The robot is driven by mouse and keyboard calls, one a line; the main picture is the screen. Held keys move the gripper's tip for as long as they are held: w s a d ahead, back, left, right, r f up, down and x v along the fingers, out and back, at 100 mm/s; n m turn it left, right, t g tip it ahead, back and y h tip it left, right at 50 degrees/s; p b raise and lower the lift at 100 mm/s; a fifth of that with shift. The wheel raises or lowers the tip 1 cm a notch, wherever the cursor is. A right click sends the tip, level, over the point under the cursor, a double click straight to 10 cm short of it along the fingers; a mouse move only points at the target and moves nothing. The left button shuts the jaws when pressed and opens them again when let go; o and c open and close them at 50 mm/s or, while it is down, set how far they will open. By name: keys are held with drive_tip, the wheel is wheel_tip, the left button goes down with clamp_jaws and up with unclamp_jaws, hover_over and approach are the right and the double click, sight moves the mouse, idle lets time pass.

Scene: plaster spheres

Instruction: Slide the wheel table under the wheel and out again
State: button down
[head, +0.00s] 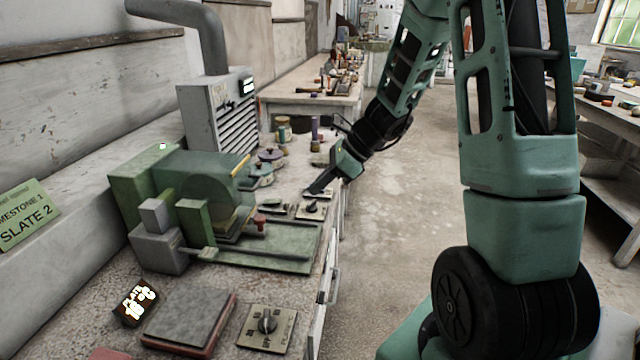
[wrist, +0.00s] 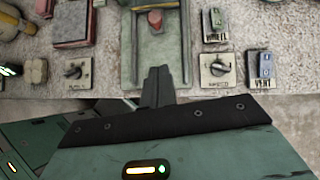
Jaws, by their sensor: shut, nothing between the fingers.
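The green grinding machine (head: 150,185) stands on the bench at the left in the head view, with a rounded wheel part (head: 208,195) at its front. A green table or bed (head: 275,250) extends from it towards the bench's front edge. A red knob (head: 260,222) stands on it; the knob also shows at the top of the wrist view (wrist: 155,18). My gripper (head: 318,188) is shut and empty, above the bench's front edge to the right of the machine. In the wrist view its closed fingertips (wrist: 155,78) appear over the near end of the green bed (wrist: 155,50), apart from the knob. Contact with the bed cannot be told.
A dark square plate (head: 190,315), its display (head: 137,302) and a dial (head: 267,322) occupy the near bench. The wrist view shows a wheel switch (wrist: 214,24), a speed dial (wrist: 217,70) and a vent switch (wrist: 260,69). The aisle floor (head: 385,250) is clear.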

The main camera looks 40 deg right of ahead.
idle(0.4)
drive_tip(key=c, duration=1.5)
unclamp_jaws()
drive_tip(key=o, duration=0.4)
drive_tip(key=shift+w+d+r+y+p, duration=0.2)
drive_tip(key=shift+y+p, duration=0.1)
drive_tip(key=shift+p, duration=0.35)
drive_tip(key=shift+c, duration=0.2)
drive_tip(key=d+f+n+t+y+p, duration=0.1)
drive_tip(key=d+f+n+y+p, duration=0.3)
drive_tip(key=p, duration=0.6)
drive_tip(key=shift+m+y, duration=0.6)
drive_tip(key=p+x, duration=0.1)
drive_tip(key=x, duration=0.4)
drive_tip(key=p+x, duration=0.2)
drive_tip(key=x, duration=0.4)
drive_tip(key=w+p+x, duration=0.1)
drive_tip(key=x, duration=0.4)
drive_tip(key=shift+w+a+r+p, duration=0.1)
drive_tip(key=shift+a+r+p, duration=0.1)
drive_tip(key=shift+p, duration=0.2)
clamp_jaws()
